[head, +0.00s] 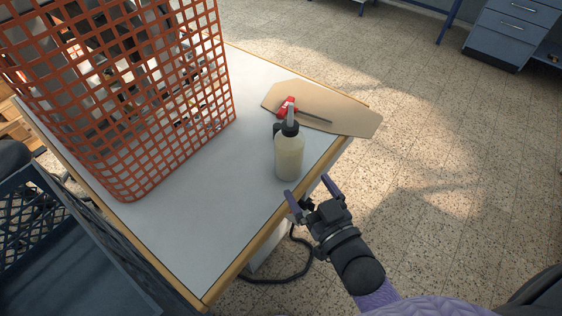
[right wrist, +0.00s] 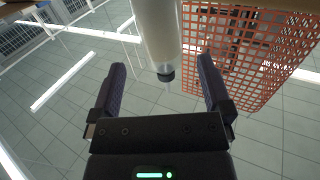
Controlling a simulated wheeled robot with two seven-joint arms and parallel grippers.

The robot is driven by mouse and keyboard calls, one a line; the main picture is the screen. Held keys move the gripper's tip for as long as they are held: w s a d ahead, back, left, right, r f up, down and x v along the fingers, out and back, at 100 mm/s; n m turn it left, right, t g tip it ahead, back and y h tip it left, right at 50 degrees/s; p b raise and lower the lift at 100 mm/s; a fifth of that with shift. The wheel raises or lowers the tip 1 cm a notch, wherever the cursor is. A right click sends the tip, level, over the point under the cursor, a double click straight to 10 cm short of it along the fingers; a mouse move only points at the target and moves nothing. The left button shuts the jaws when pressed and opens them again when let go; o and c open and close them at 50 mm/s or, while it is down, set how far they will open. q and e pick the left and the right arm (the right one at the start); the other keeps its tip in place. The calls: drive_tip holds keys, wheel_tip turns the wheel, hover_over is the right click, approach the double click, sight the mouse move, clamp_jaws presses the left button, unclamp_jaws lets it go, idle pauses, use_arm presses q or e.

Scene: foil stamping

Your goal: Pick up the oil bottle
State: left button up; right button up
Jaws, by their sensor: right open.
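The oil bottle (head: 289,157) is a pale cream bottle with a black cap and a light nozzle. It stands upright on the white table, near its right edge. My right gripper (head: 311,191) is open and empty, just to the lower right of the bottle and apart from it. In the right wrist view, the bottle (right wrist: 158,32) shows at the top, beyond and between the two open fingers (right wrist: 159,80). My left gripper is not in view.
A red grid basket (head: 165,100) stands on the white table (head: 185,235), left of the bottle. A tan board (head: 345,119) with a red-handled tool (head: 287,107) lies behind the bottle and overhangs the edge. A dark crate (head: 70,250) is at lower left. The table's front is clear.

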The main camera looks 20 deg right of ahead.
sight(295, 167)
drive_tip(key=w, duration=0.3)
drive_tip(key=w+a, duration=0.1)
drive_tip(key=w, duration=0.5)
drive_tip(key=shift+a+b, duration=0.35)
drive_tip(key=shift+b, duration=0.05)
clamp_jaws()
